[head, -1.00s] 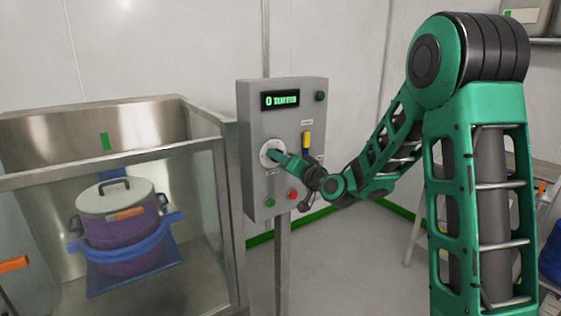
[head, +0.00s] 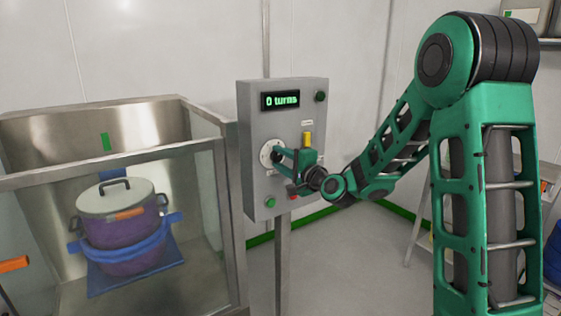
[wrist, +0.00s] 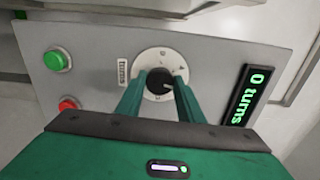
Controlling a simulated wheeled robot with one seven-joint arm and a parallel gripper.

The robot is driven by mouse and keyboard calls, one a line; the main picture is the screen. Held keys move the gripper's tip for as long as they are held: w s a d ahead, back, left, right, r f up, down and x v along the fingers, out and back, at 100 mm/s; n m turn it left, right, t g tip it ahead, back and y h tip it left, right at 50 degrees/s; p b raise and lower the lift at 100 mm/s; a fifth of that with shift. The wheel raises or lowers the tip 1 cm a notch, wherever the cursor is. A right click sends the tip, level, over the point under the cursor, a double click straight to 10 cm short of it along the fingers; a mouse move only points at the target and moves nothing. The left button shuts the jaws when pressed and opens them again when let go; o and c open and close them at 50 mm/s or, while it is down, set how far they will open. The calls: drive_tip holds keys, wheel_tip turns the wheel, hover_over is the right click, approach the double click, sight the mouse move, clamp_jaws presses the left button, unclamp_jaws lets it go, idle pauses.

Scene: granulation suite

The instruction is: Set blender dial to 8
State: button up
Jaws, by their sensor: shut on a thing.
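The blender dial is a dark knob (wrist: 160,80) on a round pale scale plate (wrist: 146,60), on the front of the grey control box (head: 250,100). The scale plate also shows in the head view (head: 265,154), partly hidden by my gripper. My gripper (wrist: 159,84) has its two green fingers on either side of the knob and is shut on it. In the head view my gripper (head: 277,156) reaches the dial from the right. The display (head: 281,100) reads "0 turns" in green. The scale numbers are too small to read surely.
A green button (wrist: 57,60) and a red button (wrist: 69,103) sit below the dial. A yellow part (head: 307,139) is on the box's right side. A glass-sided enclosure (head: 228,215) holding a lidded pot (head: 125,230) stands at left.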

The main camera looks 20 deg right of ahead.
drive_tip(key=shift+d+f+m, duration=0.1)
drive_tip(key=shift+d+m, duration=0.1)
drive_tip(key=shift+m, duration=0.65)
drive_tip(key=shift+d+m, duration=0.15)
drive_tip(key=shift+m, duration=0.7)
drive_tip(key=o, duration=0.9)
drive_tip(key=shift+f, duration=0.1)
drive_tip(key=shift+o, duration=0.8)
drive_tip(key=shift+a, duration=0.15)
drive_tip(key=v, duration=1)
drive_tip(key=shift+s, duration=0.3)
